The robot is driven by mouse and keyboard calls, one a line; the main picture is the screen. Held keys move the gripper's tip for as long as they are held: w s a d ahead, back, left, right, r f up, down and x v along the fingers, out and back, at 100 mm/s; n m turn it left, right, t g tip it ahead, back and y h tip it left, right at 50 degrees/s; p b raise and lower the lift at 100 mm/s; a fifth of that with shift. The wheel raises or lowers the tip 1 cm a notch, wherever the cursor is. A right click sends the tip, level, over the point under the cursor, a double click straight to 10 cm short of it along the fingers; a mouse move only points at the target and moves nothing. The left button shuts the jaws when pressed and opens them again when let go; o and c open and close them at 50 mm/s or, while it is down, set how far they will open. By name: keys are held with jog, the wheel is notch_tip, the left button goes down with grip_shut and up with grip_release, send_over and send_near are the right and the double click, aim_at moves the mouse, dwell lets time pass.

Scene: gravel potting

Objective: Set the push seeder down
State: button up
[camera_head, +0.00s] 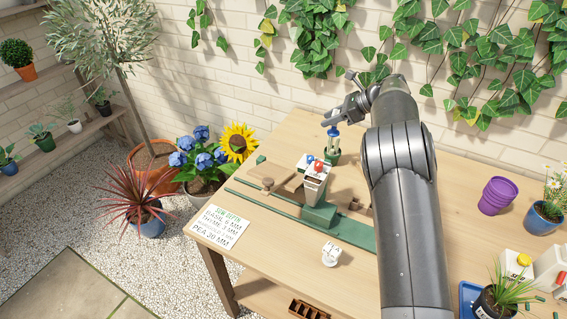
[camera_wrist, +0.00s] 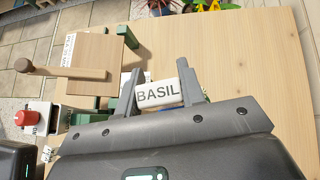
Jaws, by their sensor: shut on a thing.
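My gripper (camera_head: 333,117) is over the back of the potting bench. In the wrist view its two fingers stand on either side of a white piece lettered BASIL (camera_wrist: 157,93), with a bit of blue beside it. I take this to be the push seeder, whose blue part (camera_head: 333,131) shows just under the fingers in the head view. A green holder (camera_head: 333,152) is directly below. I cannot tell whether the seeder touches it. The seeder's lower end is hidden.
A white box (camera_head: 316,172) with a red knob (camera_head: 319,165) stands on a green base in front. A wooden board with a peg (camera_head: 267,184) is to its left. A purple pot (camera_head: 496,195) stands right.

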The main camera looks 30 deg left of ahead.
jog(key=shift+s+a+f+n+g+h, duration=0.1)
jog(key=shift+s+a+f+n+g, duration=0.45)
jog(key=shift+a+f, duration=2.2)
jog(key=shift+s+a+f+n+g+h, duration=0.15)
jog(key=shift+s+a+f, duration=0.65)
jog(key=shift+a+f, duration=1.9)
jog(key=shift+s+a+f+n+g+h, duration=0.1)
jog(key=shift+s+a+f+n+g, duration=0.45)
jog(key=shift+a+f, duration=2.2)
jog(key=shift+s+t, duration=0.15)
jog(key=shift+t, duration=0.1)
jog(key=o, duration=1.1)
jog(key=shift+f, duration=0.1)
